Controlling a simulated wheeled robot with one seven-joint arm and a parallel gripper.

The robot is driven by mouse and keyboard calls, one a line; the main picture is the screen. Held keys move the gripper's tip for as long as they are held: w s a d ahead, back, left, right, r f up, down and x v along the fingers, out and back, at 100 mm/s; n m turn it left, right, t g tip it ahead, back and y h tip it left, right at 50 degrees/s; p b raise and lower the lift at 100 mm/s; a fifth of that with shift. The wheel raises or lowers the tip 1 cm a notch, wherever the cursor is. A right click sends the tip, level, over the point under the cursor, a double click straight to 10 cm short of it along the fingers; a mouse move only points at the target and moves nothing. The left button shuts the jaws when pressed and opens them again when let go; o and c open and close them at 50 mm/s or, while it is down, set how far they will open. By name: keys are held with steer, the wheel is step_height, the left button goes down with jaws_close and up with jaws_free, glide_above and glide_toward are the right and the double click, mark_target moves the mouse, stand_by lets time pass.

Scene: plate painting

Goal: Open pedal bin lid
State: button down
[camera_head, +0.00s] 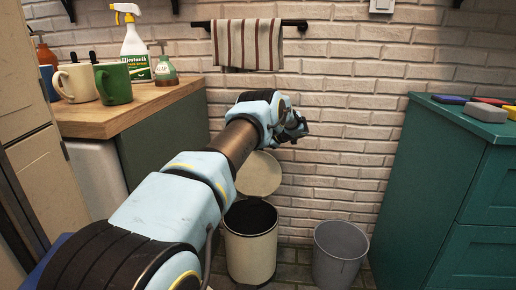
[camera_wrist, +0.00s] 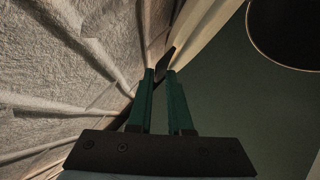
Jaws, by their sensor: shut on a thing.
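The cream pedal bin (camera_head: 250,250) stands on the floor by the brick wall, with its dark opening showing. Its round cream lid (camera_head: 260,172) is raised and stands upright behind the opening, close to the wall. My arm crosses in front of part of the lid and bin. My gripper is beside the wall, above the lid; its fingertips are not clear in the head view. In the wrist view its two green fingers (camera_wrist: 163,72) are nearly together on a small dark piece at the edge of a pale surface, apparently the lid (camera_wrist: 205,25).
A grey open bin (camera_head: 340,255) stands to the right of the pedal bin. A green cabinet (camera_head: 440,190) is at right, a wooden counter (camera_head: 120,112) with mugs and bottles at left. A striped towel (camera_head: 248,45) hangs on a rail above.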

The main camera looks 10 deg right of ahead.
steer(key=shift+d+r, duration=0.1)
steer(key=c, duration=1)
jaws_free()
steer(key=v, duration=1)
steer(key=shift+s+d+r+p, duration=0.2)
steer(key=shift+s+p, duration=0.1)
